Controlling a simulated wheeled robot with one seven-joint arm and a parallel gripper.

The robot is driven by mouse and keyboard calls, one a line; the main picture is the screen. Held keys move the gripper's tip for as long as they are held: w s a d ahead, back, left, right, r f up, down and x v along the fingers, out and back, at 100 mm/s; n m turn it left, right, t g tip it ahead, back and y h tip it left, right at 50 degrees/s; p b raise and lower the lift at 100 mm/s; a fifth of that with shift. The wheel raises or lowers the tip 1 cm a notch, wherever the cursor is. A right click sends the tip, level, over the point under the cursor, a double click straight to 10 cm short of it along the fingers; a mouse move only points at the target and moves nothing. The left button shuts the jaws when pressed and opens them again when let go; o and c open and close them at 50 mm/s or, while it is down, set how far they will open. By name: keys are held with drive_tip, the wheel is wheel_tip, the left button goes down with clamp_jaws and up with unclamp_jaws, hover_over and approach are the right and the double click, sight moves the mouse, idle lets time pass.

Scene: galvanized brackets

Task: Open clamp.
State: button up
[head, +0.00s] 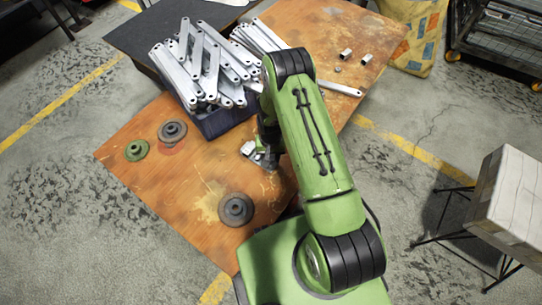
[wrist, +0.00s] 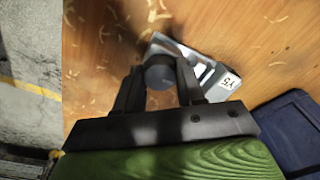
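The clamp is a light metal piece with a white label (wrist: 205,72) in the wrist view, lying on the brown tabletop. In the head view the clamp (head: 252,150) shows only in part beside my arm. A dark round knob (wrist: 159,72) sits at its left end in the wrist view. The two dark fingers of my gripper (wrist: 160,82) stand on either side of the knob, which fills the gap between them. In the head view my gripper (head: 268,150) is mostly hidden by my arm. The finger contact and the clamp's jaws are not clearly visible.
A dark blue crate (head: 222,124) full of metal brackets (head: 205,65) stands just behind the clamp; its edge (wrist: 290,130) shows in the wrist view. Dark round weights (head: 236,209) (head: 172,132) and a green one (head: 136,150) lie left. Small metal parts (head: 345,55) lie at the back right.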

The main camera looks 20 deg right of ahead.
drive_tip(key=shift+c, duration=0.6)
drive_tip(key=n, duration=1.2)
drive_tip(key=shift+n, duration=0.3)
drive_tip(key=n, duration=0.4)
drive_tip(key=o, duration=0.9)
